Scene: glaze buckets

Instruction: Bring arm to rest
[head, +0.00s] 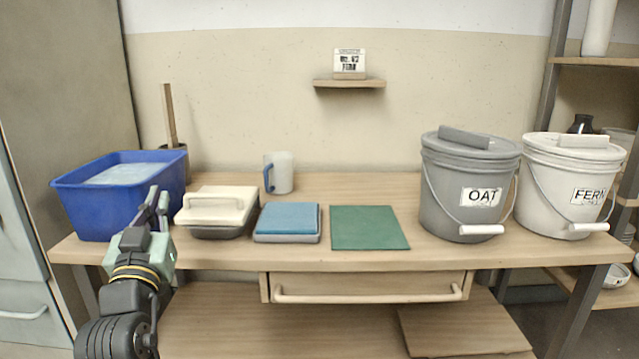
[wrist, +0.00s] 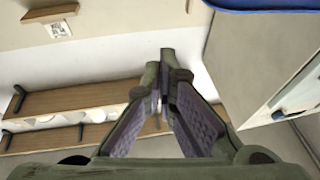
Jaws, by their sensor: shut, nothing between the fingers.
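My gripper (head: 157,203) is at the left of the head view, raised in front of the blue tub (head: 75,212) and the left end of the table. In the wrist view my gripper (wrist: 164,75) shows with its two fingers meeting at the tips and nothing between them. It holds nothing. My arm comes up from the lower left of the head view and hides part of the tub's right side and the table's left front edge.
The table (head: 370,260) carries a cream-lidded box (head: 215,205), a blue-topped box (head: 287,220), a green mat (head: 368,228), a measuring jug (head: 281,175), a grey OAT bucket (head: 450,205) and a white FERN bucket (head: 545,195). A drawer (head: 365,287) is below. A small wall shelf (head: 349,84) holds a card.

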